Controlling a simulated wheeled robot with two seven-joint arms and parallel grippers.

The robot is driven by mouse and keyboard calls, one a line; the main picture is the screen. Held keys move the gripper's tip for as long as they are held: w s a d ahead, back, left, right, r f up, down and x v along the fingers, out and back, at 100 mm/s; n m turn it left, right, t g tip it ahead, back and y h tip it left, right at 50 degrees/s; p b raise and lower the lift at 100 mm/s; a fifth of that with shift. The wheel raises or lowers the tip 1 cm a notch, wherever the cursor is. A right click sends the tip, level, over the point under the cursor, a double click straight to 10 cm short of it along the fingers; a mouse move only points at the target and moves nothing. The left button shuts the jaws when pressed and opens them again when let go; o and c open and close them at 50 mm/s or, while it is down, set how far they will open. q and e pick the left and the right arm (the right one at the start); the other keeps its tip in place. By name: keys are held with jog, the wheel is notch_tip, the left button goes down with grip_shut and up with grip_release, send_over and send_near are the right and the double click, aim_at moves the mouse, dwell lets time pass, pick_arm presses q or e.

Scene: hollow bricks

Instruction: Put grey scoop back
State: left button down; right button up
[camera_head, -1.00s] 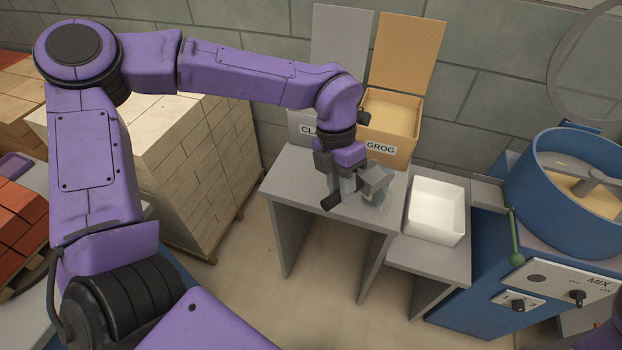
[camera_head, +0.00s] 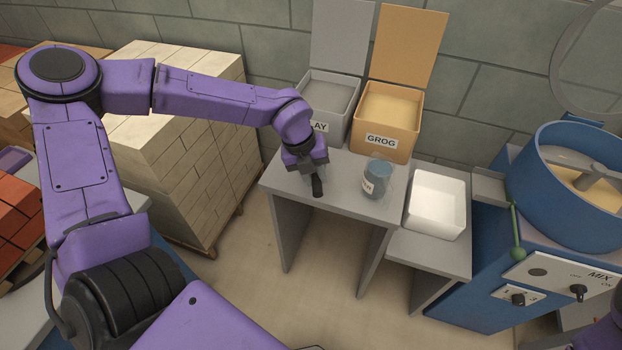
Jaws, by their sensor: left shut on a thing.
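My left gripper (camera_head: 313,173) is at the left part of the grey table, low over its top, and shut on the grey scoop. Only the scoop's black handle (camera_head: 317,187) shows clearly, pointing toward the front edge; its grey bowl is mostly hidden by the gripper. I cannot tell whether the scoop touches the table. The grey clay bin (camera_head: 333,92) stands open behind the gripper, its label partly covered by my wrist. My right gripper is not in view.
A glass jar (camera_head: 377,180) with a label stands on the grey table (camera_head: 345,207), right of the gripper. The open orange grog bin (camera_head: 385,146) is behind it. A white tub (camera_head: 436,204) and a blue mixer (camera_head: 535,190) are to the right, pale stacked bricks (camera_head: 195,160) to the left.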

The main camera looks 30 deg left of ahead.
aim_at(311, 193)
pick_arm(q)
jog(key=f, duration=0.2)
jog(key=w+a+f, duration=0.1)
jog(key=a+f, duration=0.1)
jog(key=f, duration=0.1)
jog(key=shift+w+f, duration=0.15)
jog(key=shift+f, duration=0.15)
jog(key=shift+d, duration=0.1)
jog(key=shift+f, duration=0.25)
jog(key=c, duration=0.9)
grip_release()
jog(key=shift+r, duration=0.1)
